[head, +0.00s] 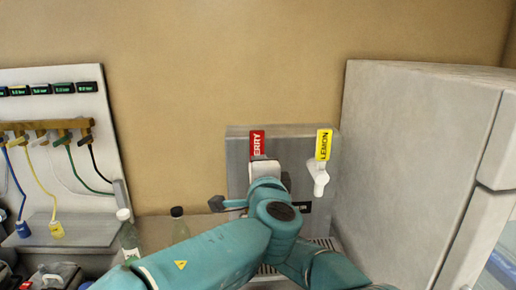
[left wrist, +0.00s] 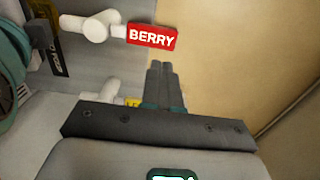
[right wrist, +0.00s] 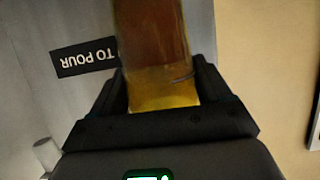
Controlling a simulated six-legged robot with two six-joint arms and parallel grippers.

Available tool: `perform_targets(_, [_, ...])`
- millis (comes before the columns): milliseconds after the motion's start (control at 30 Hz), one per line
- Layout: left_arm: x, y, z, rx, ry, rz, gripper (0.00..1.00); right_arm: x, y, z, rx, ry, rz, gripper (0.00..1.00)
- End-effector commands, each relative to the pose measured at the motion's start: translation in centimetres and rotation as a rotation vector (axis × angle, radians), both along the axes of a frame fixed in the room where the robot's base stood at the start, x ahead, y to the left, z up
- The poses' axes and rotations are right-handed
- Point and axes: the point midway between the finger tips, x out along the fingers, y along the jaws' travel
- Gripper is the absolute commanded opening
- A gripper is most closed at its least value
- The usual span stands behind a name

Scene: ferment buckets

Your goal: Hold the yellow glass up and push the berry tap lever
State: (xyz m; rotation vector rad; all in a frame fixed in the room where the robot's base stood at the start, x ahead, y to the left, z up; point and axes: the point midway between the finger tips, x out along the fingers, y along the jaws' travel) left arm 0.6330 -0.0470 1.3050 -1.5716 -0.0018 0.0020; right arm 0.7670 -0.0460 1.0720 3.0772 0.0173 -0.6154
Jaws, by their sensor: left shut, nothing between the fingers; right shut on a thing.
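The red berry tap lever (head: 257,143) stands up from the grey dispenser (head: 238,165). In the left wrist view the berry lever (left wrist: 152,37) joins a white tap (left wrist: 97,27). My left gripper (left wrist: 161,66) is shut and empty, its fingertips close by the lever; I cannot tell whether they touch. The right wrist view shows the yellow glass (right wrist: 152,45), amber with a brighter yellow end. My right gripper (right wrist: 155,85) is shut on it in front of the dispenser. In the head view my teal arms hide the glass and both sets of fingertips.
A yellow lemon lever (head: 323,144) on a white tap (head: 318,178) is right of the berry one. A large grey cabinet (head: 415,150) stands close on the right. Bottles (head: 129,238) and a panel with coloured cables (head: 60,150) are on the left.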

Motion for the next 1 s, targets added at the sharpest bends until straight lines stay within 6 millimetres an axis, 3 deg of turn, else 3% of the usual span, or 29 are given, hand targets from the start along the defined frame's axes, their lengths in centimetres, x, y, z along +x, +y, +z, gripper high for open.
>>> perform_targets(200, [4.6, 0.0, -0.1, -0.001, 0.000, 0.002, 0.00, 0.0, 0.0, 0.2, 0.000, -0.003, 0.000, 0.40])
perform_targets(433, [8.0, 0.0, -0.1, -0.001, -0.001, 0.001, 0.00, 0.0, 0.0, 0.2, 0.000, -0.003, 0.000, 0.40])
perform_targets(700, [9.7, 0.1, 0.0, 0.000, -0.001, 0.001, 0.00, 0.0, 0.0, 0.2, 0.000, -0.003, 0.000, 0.40])
perform_targets(1000, [9.9, 0.0, 0.0, 0.001, 0.000, -0.001, 0.00, 0.0, 0.0, 0.2, 0.000, -0.003, 0.000, 0.40])
